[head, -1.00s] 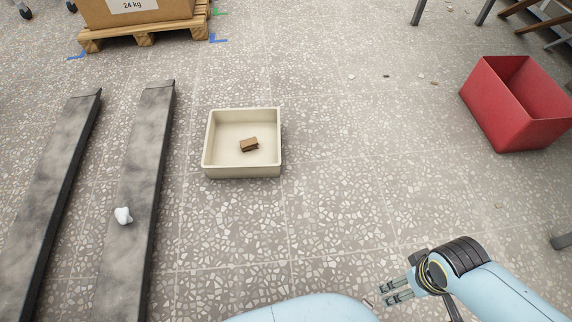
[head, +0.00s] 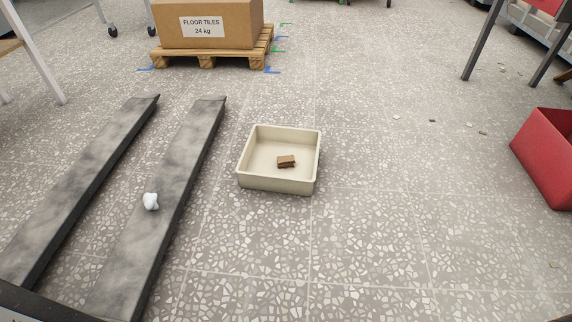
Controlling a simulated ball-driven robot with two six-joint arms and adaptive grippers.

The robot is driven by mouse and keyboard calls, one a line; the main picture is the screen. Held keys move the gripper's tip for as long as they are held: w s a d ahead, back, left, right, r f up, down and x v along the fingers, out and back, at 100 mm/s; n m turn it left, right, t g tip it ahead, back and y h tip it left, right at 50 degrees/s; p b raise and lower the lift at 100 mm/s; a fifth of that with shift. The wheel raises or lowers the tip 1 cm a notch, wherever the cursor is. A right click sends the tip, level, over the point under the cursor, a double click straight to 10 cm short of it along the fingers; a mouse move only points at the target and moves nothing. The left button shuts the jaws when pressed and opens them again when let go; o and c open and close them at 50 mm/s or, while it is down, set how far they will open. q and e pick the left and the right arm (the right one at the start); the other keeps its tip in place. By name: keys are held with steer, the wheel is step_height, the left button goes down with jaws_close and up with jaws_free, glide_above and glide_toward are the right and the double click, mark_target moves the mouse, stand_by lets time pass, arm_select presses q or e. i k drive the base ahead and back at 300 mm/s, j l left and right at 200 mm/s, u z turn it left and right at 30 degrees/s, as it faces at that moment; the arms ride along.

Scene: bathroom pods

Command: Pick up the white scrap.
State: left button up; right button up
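The white scrap (head: 151,202) is a small crumpled lump. It lies on top of the right one of two long dark grey forks (head: 180,190), in the left half of the head view. Nothing touches it except the fork under it. Neither of my grippers shows in the head view now, so I cannot see whether they are open or shut.
A cream tray (head: 275,185) with a brown block (head: 286,161) in it stands right of the forks. A pallet (head: 205,58) with a carton (head: 205,22) is at the back. A red bin (head: 545,158) is at the right edge.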

mark_target(149, 199)
steer(key=u, duration=0.45)
steer(key=i+u, duration=0.1)
steer(key=u, duration=0.3)
steer(key=l+u, duration=0.1)
steer(key=u, duration=0.35)
steer(key=i+l+u, duration=0.1)
steer(key=u, duration=0.3)
steer(key=i+l+u, duration=0.15)
steer(key=l+u, duration=0.15)
steer(key=i+l+u, duration=0.15)
steer(key=l+u, duration=0.15)
steer(key=l, duration=0.2)
steer(key=l+u, duration=0.3)
steer(key=l, duration=0.15)
steer(key=i+l, duration=0.1)
steer(key=l, duration=0.7)
steer(key=i, duration=0.05)
